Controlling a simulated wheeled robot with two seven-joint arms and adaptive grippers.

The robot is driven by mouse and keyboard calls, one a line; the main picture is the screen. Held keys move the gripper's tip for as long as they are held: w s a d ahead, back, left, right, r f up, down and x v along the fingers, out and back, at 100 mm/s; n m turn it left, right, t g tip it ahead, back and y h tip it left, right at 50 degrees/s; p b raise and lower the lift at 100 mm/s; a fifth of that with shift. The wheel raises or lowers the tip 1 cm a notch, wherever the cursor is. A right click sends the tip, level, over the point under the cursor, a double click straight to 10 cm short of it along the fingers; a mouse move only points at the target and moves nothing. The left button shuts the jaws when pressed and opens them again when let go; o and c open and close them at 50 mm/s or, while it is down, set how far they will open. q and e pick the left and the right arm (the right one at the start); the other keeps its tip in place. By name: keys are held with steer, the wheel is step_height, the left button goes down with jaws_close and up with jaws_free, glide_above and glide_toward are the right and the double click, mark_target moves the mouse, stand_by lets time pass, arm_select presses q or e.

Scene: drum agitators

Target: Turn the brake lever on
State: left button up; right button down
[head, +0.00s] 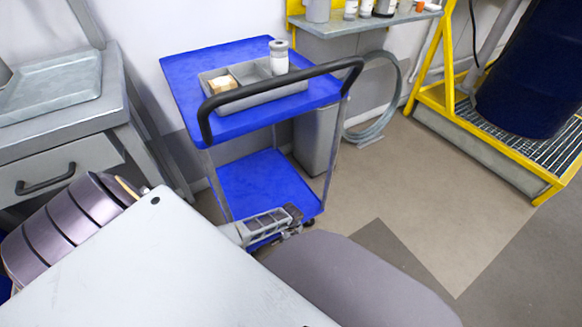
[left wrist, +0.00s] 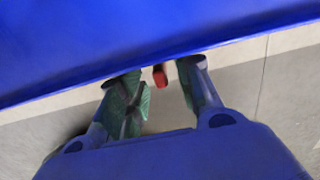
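The blue cart (head: 262,180) has two shelves and a black push handle (head: 285,92). In the left wrist view, a small red piece (left wrist: 160,76), seemingly the brake lever, shows just below the blue shelf edge (left wrist: 140,60). It appears in the gap between the fingers of my left gripper (left wrist: 158,88), which is open. I cannot tell whether either finger touches the red piece. In the head view, my left gripper (head: 290,222) is low at the front edge of the cart's lower shelf. The lever is hidden there. My right gripper is not in view.
A grey tray (head: 255,95) with a bottle (head: 279,56) and a small box (head: 223,85) sits on the upper shelf. A workbench (head: 60,130) stands left. A yellow-framed drum stand (head: 500,160) is at right.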

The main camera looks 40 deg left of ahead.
mark_target(291, 240)
arm_select(q)
steer(key=shift+f+b, duration=0.95)
steer(key=shift+f, duration=0.7)
jaws_close()
